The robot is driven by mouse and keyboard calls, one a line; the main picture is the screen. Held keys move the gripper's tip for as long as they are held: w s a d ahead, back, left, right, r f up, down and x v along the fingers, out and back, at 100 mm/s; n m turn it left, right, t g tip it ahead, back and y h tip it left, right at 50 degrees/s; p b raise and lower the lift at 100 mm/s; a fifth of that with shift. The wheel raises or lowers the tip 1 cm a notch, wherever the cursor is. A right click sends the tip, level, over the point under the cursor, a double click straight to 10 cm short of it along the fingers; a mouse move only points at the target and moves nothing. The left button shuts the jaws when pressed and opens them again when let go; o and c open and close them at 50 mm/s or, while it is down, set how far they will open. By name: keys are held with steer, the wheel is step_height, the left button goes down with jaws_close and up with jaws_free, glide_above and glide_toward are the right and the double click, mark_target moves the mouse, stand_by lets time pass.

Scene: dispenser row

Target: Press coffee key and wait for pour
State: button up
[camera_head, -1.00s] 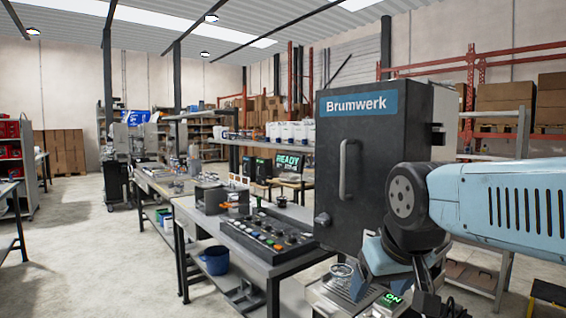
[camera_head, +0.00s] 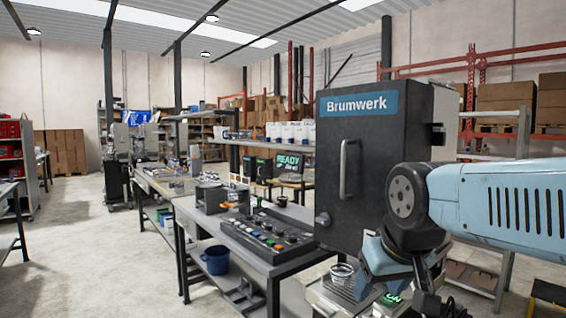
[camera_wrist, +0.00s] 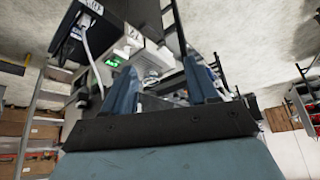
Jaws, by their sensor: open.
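A dark cabinet labelled Brumwerk (camera_head: 357,165) stands at the right in the head view. Below it is a metal-topped unit with a small lit green display (camera_head: 392,298), partly covered by my gripper. A small round cup-like vessel (camera_head: 342,271) sits on this unit, left of my gripper (camera_head: 372,285). In the wrist view, the green display (camera_wrist: 113,62) lies left of my open fingers (camera_wrist: 160,70), and a pale round object shows between them. My gripper is empty. I cannot make out a coffee key, any pour, or whether a finger touches the unit.
A bench with a black button panel (camera_head: 268,234) stands left of the cabinet. A READY screen (camera_head: 289,164) is behind it. A blue bucket (camera_head: 215,260) sits on the lower shelf. The floor at far left is mostly clear.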

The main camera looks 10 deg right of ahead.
jaws_close()
stand_by(0.3)
stand_by(0.8)
